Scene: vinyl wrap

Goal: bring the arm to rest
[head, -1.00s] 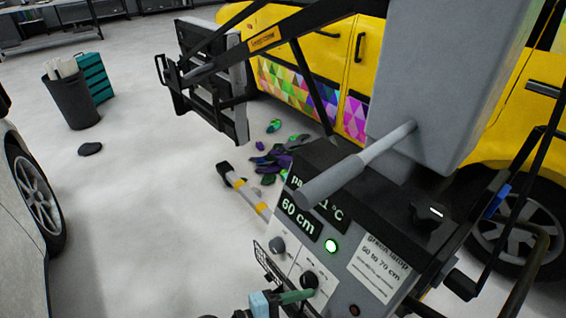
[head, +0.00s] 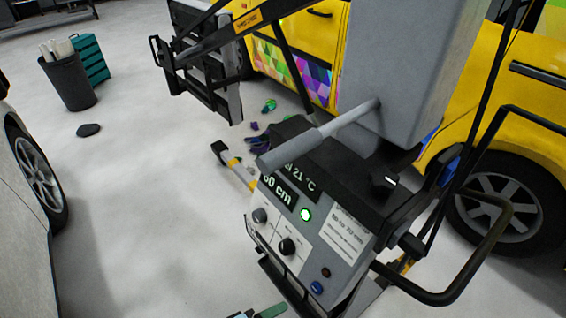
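A small part of a gripper with teal and green pieces (head: 258,312) shows at the bottom edge of the head view. It seems to be my left one, in front of and below the control box (head: 330,262), apart from its knobs. Most of it is cut off, so I cannot tell whether it is open or shut. My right gripper is not in view. The box has two dark knobs, a lit green lamp (head: 306,215) and displays reading "21 °C" and "60 cm", the latter partly hidden by a grey handle (head: 318,137).
A black lamp head (head: 205,75) hangs on a boom before the yellow vehicle (head: 470,110), which has a patterned panel. A black tube handle (head: 470,270) juts out at right.

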